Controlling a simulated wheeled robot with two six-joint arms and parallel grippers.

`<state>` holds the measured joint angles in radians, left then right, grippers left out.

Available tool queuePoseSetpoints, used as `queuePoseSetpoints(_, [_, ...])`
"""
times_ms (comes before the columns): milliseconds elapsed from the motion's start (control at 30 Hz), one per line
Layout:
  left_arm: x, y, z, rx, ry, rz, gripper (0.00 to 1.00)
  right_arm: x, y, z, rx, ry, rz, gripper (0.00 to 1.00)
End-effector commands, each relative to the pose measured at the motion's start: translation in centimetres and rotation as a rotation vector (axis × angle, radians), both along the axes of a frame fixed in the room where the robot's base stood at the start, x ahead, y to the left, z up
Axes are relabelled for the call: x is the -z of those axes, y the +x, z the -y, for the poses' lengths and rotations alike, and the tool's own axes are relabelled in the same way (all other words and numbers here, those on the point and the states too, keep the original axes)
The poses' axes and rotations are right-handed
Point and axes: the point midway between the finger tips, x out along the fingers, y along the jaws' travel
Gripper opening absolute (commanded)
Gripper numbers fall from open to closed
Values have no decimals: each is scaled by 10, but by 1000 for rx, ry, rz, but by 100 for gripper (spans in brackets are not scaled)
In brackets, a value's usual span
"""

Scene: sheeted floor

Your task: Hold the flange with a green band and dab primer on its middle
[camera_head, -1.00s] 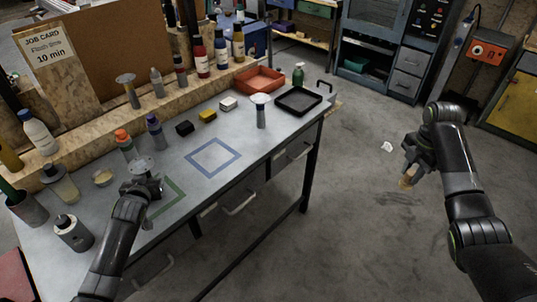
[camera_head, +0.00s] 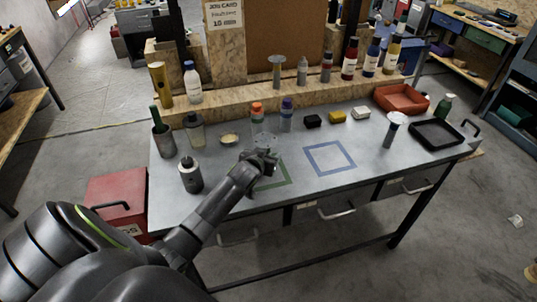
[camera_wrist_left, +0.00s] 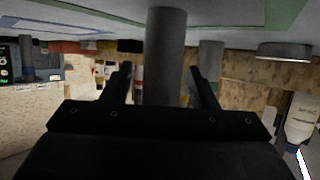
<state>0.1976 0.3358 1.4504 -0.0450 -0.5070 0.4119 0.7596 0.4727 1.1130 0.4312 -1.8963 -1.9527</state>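A flange (camera_head: 264,140) with a grey disc top stands at the green square outline (camera_head: 288,180) on the bench, partly hidden by my left gripper (camera_head: 262,160). In the left wrist view, its grey stem (camera_wrist_left: 166,45) passes between the fingers of my left gripper (camera_wrist_left: 160,70). The fingers stand apart, with gaps visible beside the stem. I cannot make out a green band. My right gripper is out of view. I cannot tell which container holds primer.
An orange-capped bottle (camera_head: 257,118) and a purple-capped one (camera_head: 287,115) stand just behind the flange. A grey bottle (camera_head: 190,175) is to the left. A blue square outline (camera_head: 330,158) on the bench is empty. An orange tray (camera_head: 402,99) and black tray (camera_head: 437,134) are at right.

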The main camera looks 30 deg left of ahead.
Motion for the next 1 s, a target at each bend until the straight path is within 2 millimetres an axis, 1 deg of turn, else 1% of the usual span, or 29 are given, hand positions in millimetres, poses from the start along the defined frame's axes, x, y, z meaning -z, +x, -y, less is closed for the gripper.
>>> queuePoseSetpoints(267, [1,-1,0,-1,0,-3,54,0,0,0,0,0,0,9])
queuePoseSetpoints(367, [0,-4,0,0,0,-2,54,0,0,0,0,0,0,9])
queuePoseSetpoints(467, [-4,-12,2,0,0,-1,54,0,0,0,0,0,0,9])
queuePoseSetpoints(567, [-8,-24,4,0,0,-1,54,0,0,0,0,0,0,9])
queuePoseSetpoints(1000, [-35,-86,16,1,2,0,54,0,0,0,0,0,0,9])
